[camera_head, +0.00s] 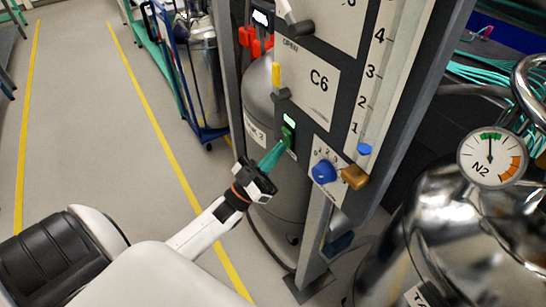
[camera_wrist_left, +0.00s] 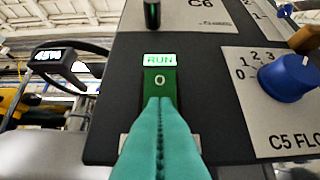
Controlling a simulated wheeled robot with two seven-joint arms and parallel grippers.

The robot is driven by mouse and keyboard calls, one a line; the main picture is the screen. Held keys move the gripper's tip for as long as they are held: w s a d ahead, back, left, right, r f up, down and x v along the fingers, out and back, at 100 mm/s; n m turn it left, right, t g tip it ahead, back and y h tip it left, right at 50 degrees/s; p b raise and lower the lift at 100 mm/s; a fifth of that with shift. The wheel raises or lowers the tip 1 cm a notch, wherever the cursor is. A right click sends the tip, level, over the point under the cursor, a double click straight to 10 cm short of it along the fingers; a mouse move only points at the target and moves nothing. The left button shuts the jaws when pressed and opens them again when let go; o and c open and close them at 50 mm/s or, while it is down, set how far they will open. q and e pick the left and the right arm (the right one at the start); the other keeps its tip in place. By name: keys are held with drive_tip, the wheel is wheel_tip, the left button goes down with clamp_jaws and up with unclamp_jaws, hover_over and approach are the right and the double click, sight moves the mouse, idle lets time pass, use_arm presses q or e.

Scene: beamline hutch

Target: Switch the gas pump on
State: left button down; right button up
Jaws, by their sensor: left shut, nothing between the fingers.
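The pump switch is a green rocker (camera_head: 288,134) low on the dark panel, and it shows close up in the left wrist view (camera_wrist_left: 160,79) with a "0" mark on its upper part. Above it a small lit display (camera_wrist_left: 159,59) reads RUN in green; in the head view the display (camera_head: 290,121) is a pale lit patch. My left gripper (camera_head: 280,151) is shut and empty. Its teal fingertips (camera_wrist_left: 158,102) are at the switch and cover its lower part; I cannot tell if they touch it. My right gripper is not in view.
A blue knob (camera_head: 324,171) with a numbered dial sits right of the switch. A brown lever (camera_head: 355,177) and a scaled flow tube (camera_head: 370,80) are further right. A grey cylinder (camera_head: 262,100) stands behind the panel. An N2 gauge (camera_head: 491,158) tops a shiny vessel. Floor at left is clear.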

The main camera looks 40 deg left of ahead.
use_arm(q)
drive_tip(key=s+a+f, duration=0.1)
drive_tip(key=s+a, duration=0.2)
drive_tip(key=s, duration=0.4)
drive_tip(key=s+a+f+b, duration=0.1)
drive_tip(key=s+a+f, duration=0.1)
drive_tip(key=s, duration=0.5)
drive_tip(key=shift+s+a+f+b, duration=0.15)
drive_tip(key=shift+s+a+b, duration=0.15)
drive_tip(key=shift+a, duration=0.25)
drive_tip(key=w+a+f+n+g+y+p, duration=0.1)
drive_tip(key=w+f+n+g+y+p, duration=0.2)
drive_tip(key=f+y, duration=0.75)
drive_tip(key=s+d+f+n+g+p, duration=0.15)
drive_tip(key=f+g, duration=0.25)
drive_tip(key=f, duration=0.7)
drive_tip(key=s+d+f+g, duration=0.1)
drive_tip(key=s+f+g, duration=0.3)
drive_tip(key=f, duration=0.7)
drive_tip(key=s+d+f+m+g+p, duration=0.1)
drive_tip(key=s+d+f+g, duration=0.3)
drive_tip(key=s+f+g, duration=0.2)
drive_tip(key=s+d+f+m+g+p, duration=0.1)
drive_tip(key=s+d+f+g+p, duration=0.1)
drive_tip(key=s+d+f+g, duration=0.3)
drive_tip(key=s+f+g, duration=0.1)
drive_tip(key=s+f, duration=0.3)
drive_tip(key=s, duration=0.5)
drive_tip(key=shift+s+f+m+h, duration=0.35)
drive_tip(key=shift+s, duration=0.05)
